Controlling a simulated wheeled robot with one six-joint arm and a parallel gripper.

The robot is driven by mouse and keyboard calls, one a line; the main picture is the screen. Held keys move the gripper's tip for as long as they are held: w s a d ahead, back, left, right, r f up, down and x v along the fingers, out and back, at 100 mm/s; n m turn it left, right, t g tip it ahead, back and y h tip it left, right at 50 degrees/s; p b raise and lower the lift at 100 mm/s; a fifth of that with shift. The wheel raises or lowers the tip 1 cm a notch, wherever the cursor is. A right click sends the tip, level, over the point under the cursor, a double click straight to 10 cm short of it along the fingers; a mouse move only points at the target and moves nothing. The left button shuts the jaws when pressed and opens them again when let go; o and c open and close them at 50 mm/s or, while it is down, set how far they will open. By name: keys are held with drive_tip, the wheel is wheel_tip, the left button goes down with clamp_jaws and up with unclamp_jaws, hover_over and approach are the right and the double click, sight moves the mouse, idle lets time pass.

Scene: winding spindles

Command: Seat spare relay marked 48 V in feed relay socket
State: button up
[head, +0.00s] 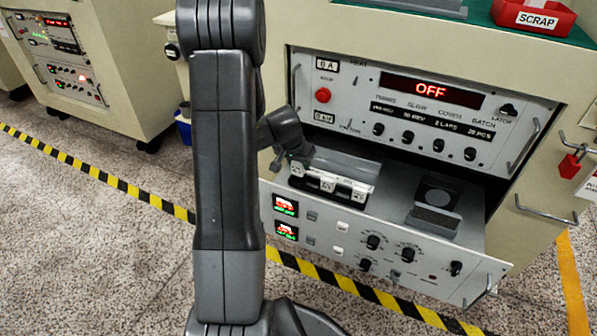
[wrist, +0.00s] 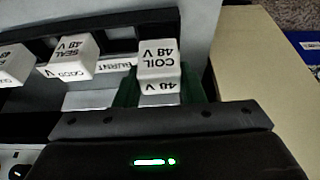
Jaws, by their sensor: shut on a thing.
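A white relay (wrist: 158,55), its marking upside down and reading COIL 48 V, is between the green fingers of my gripper (wrist: 160,88) in the wrist view. My gripper is shut on it. In the head view, the relay row (head: 328,184) sits in the open drawer.
The pulled-out drawer (head: 375,240) has knobs and two small displays on its front. A grey block (head: 437,205) stands at its right. The panel above shows OFF (head: 431,90). A red padlock (head: 570,165) hangs at the right. A red SCRAP bin (head: 535,17) is on top.

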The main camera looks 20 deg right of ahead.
drive_tip(key=shift+f, duration=1.05)
drive_tip(key=shift+f+b, duration=0.2)
drive_tip(key=shift+b, duration=0.25)
drive_tip(key=o, duration=1)
drive_tip(key=shift+r+p, duration=0.45)
drive_tip(key=shift+r, duration=0.1)
drive_tip(key=p+v, duration=0.3)
drive_tip(key=v, duration=0.8)
drive_tip(key=shift+s+a+p, duration=0.15)
drive_tip(key=shift+s+p, duration=0.05)
drive_tip(key=shift+p, duration=0.15)
